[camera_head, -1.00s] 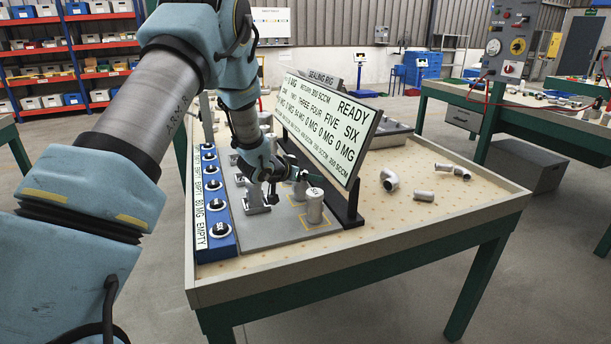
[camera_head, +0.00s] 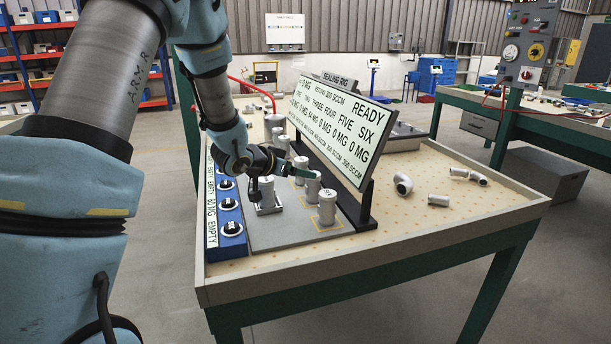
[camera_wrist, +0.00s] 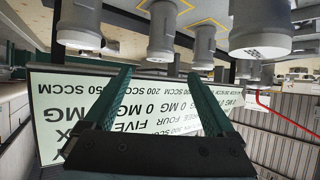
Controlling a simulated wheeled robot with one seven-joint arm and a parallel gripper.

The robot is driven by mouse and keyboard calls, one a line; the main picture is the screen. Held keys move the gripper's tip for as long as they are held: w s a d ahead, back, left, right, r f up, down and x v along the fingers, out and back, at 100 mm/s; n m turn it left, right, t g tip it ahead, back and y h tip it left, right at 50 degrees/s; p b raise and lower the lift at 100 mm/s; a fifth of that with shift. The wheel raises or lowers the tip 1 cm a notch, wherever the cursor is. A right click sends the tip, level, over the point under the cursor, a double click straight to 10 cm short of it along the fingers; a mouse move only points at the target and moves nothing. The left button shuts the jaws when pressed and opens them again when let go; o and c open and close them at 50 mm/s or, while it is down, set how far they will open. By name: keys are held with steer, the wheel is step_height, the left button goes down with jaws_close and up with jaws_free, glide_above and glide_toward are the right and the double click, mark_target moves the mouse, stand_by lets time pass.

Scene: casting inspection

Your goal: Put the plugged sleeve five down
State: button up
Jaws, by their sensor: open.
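My gripper (camera_head: 298,172) is open above the grey fixture plate (camera_head: 285,232), close to the display board. In the wrist view its two green fingers (camera_wrist: 158,73) are spread, with nothing between them. A grey sleeve (camera_head: 267,190) stands upright on a metal block left of the gripper. Another sleeve (camera_head: 313,187) stands upright just below and right of the fingers. A third (camera_head: 327,208) stands on a yellow-outlined square at the front. I cannot tell which is sleeve five, nor see a plug. Several sleeves (camera_wrist: 162,32) show upside down in the wrist view, clear of the fingers.
The sealing rig board (camera_head: 345,130) reads READY and stands close beside the gripper on a black support (camera_head: 366,205). A blue rack (camera_head: 233,243) with black knobs lines the left edge. Loose pipe pieces (camera_head: 403,184) lie at right; the table's front right is clear.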

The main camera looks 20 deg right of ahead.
steer(key=a+n+t+y, duration=0.1)
steer(key=a+n+y, duration=0.65)
steer(key=a, duration=1.75)
steer(key=s+a+r+n+g+y, duration=0.1)
steer(key=s+a+n+g, duration=0.1)
steer(key=s+a, duration=0.3)
steer(key=s+a+n+g+y+p, duration=0.1)
steer(key=s+a+n+g+y, duration=0.1)
steer(key=s+a, duration=0.4)
steer(key=s+g, duration=0.1)
steer(key=s, duration=0.4)
steer(key=shift+s+a+r, duration=0.25)
steer(key=shift+s+r, duration=0.05)
steer(key=shift+r, duration=0.05)
steer(key=shift+c, duration=0.2)
